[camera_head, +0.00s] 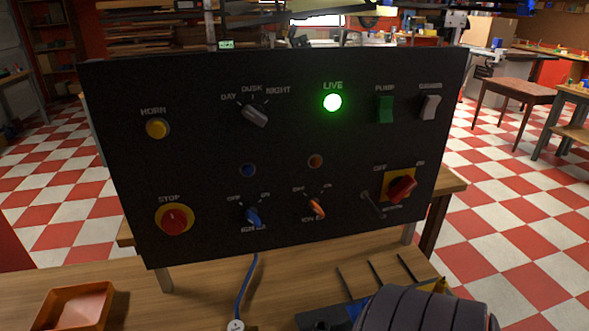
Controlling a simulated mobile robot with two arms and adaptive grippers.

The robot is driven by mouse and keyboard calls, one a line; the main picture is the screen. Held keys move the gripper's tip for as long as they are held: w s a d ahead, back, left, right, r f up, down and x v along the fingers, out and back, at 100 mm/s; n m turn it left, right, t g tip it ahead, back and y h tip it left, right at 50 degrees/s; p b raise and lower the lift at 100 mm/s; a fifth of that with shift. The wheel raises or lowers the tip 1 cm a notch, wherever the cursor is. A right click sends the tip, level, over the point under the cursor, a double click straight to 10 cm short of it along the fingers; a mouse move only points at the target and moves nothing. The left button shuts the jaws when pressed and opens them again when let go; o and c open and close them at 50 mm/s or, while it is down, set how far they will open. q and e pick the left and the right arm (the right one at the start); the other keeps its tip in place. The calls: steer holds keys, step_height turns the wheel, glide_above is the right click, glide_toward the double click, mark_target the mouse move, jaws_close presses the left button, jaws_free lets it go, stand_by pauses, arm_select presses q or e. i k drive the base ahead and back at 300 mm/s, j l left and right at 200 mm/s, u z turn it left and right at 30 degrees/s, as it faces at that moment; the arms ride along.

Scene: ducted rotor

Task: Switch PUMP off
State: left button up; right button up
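The black control panel (290,135) stands upright on a wooden table, facing me. The PUMP switch (386,109) is a green rocker in the upper right part of the panel, under its PUMP label. Which way the rocker is tipped is too small to tell. The round LIVE lamp (332,102) to its left is lit bright green. A white rocker (431,107) sits close to its right under a blurred label.
The panel also bears a yellow HORN button (157,129), a grey DAY/DUSK/NIGHT selector (255,116), a red STOP button (174,219), blue (252,216) and orange (317,208) knobs and a red rotary switch (402,189). An orange tray (78,307) lies front left. A dark ribbed form (428,312) fills the bottom right.

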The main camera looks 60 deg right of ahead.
mark_target(385, 104)
steer(key=z, duration=1.85)
